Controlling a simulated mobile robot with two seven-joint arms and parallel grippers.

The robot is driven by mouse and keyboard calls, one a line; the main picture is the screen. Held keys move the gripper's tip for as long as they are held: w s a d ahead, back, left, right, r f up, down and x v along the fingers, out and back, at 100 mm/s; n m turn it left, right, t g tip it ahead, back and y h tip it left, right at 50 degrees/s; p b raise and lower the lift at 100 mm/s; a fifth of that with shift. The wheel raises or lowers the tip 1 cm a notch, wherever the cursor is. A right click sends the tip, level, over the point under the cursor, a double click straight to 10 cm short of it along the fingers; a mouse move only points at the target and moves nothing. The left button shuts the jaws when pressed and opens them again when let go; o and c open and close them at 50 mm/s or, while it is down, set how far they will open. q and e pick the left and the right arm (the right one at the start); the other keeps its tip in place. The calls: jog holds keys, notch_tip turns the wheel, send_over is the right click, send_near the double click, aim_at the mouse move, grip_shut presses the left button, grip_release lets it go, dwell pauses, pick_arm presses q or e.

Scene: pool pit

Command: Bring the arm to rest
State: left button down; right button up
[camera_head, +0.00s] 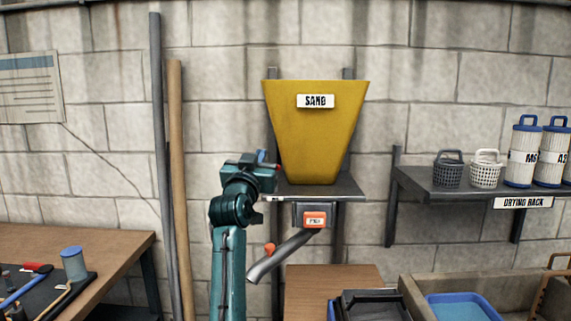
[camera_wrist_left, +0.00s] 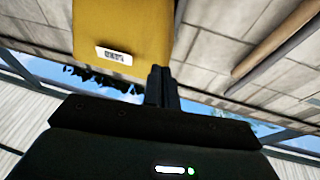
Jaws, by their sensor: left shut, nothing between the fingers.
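My left arm rises from the bottom of the head view, with its left gripper (camera_head: 266,165) raised in front of the wall, beside the lower left side of the yellow sand hopper (camera_head: 316,135). In the left wrist view the two dark fingers (camera_wrist_left: 162,75) are together with nothing between them. The hopper (camera_wrist_left: 122,25) shows beyond them with its white label. I cannot tell how far the gripper is from the hopper. My right gripper is in neither view.
A grey spout (camera_head: 280,257) slopes down under the hopper's shelf (camera_head: 335,190), close to my arm. Tall poles (camera_head: 177,190) lean on the wall at left. A workbench (camera_head: 75,245) stands lower left. A drying rack (camera_head: 440,183) with baskets and canisters is at right.

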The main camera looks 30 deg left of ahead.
pick_arm(q)
jog(key=s+d+f+m+g+h, duration=0.15)
jog(key=d+f, duration=0.35)
jog(key=f, duration=0.5)
jog(key=s+d+f+m+g+h, duration=0.1)
jog(key=s+d+f+m+h, duration=0.3)
jog(key=f, duration=0.6)
jog(key=d+f+g+h, duration=0.1)
jog(key=d+f, duration=0.4)
jog(key=f, duration=0.4)
jog(key=s+d+f+g+h, duration=0.1)
jog(key=s+d+f, duration=0.4)
jog(key=s, duration=0.3)
jog(key=s+d+f+m+g+h, duration=0.1)
jog(key=s+d+f+g+h, duration=0.1)
jog(key=s+d+f, duration=0.3)
jog(key=s+d+f+g+h, duration=0.2)
jog(key=s+d+f, duration=0.4)
jog(key=s+f, duration=0.4)
jog(key=shift+s+f, duration=0.2)
jog(key=shift+s, duration=0.65)
jog(key=shift+a+g, duration=0.1)
jog(key=shift+g, duration=0.15)
